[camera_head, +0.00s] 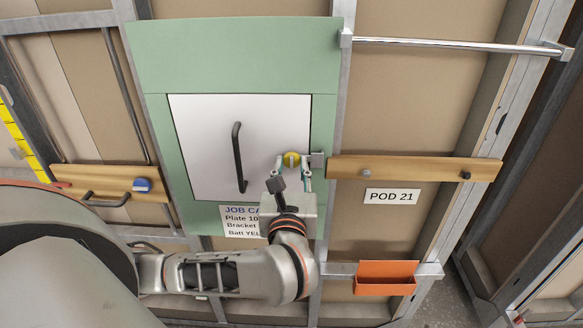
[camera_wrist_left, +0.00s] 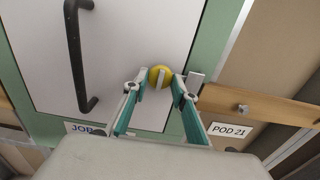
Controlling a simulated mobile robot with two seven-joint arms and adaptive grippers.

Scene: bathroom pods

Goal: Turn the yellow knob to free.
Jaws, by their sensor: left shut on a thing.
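The yellow knob (camera_head: 291,159) sits near the right edge of a white door panel (camera_head: 205,125) in a green frame. It has a pale raised grip bar, which stands close to upright in the left wrist view, on the knob (camera_wrist_left: 160,71). My left gripper (camera_head: 293,173) reaches up to the knob from below. In the left wrist view my left gripper's fingertips (camera_wrist_left: 160,82) are on either side of the knob, shut on it. A small grey latch block (camera_head: 317,160) is just right of the knob. My right gripper is not in view.
A black door handle (camera_head: 238,157) stands left of the knob. A wooden rail (camera_head: 415,169) and a "POD 21" sign (camera_head: 392,196) are to the right. An orange bin (camera_head: 386,278) hangs lower right. A job card (camera_head: 240,221) is partly hidden by my arm.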

